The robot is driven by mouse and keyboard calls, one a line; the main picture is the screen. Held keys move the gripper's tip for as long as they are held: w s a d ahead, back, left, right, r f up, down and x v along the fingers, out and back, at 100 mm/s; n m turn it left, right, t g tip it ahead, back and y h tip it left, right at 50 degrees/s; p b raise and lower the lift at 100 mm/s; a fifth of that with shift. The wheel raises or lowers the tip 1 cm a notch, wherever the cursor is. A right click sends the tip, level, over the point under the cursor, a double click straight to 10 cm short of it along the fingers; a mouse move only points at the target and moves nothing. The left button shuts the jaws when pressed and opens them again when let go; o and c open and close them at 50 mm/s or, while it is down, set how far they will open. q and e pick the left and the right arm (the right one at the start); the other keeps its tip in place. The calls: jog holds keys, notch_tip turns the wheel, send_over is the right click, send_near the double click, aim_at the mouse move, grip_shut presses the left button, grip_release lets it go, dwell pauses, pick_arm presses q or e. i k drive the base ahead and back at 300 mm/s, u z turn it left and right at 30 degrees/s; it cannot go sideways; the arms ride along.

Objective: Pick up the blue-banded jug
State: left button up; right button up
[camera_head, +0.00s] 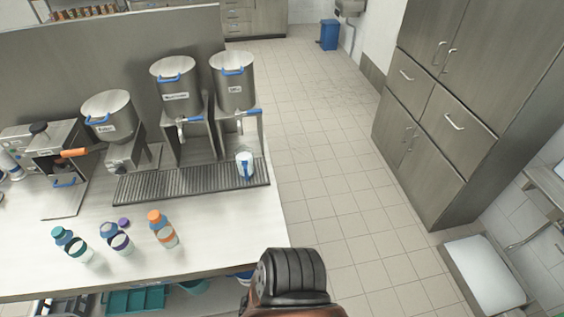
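A white jug with blue on it (245,165) stands upright on the right end of the ribbed drip tray (135,192), below the right-hand dispenser. It looks like the blue-banded jug. Its blue part shows as an upright stripe or handle, too small to tell which. No gripper is near it. A dark rounded part of mine (292,277) shows at the bottom middle, over the floor beside the counter. No fingers of either gripper can be made out.
Steel dispensers with blue handles (232,85) stand behind the tray. Teal (70,244), purple (117,239) and orange-banded (162,229) bottles stand at the counter's front left. The white counter (225,225) is bare in front of the jug. Tiled floor (335,190) lies right, before tall cabinets (470,100).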

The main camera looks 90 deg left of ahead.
aim_at(243, 155)
jog(key=i, duration=0.85)
jog(key=u, duration=3.2)
jog(key=i, duration=0.5)
jog(key=z, duration=0.05)
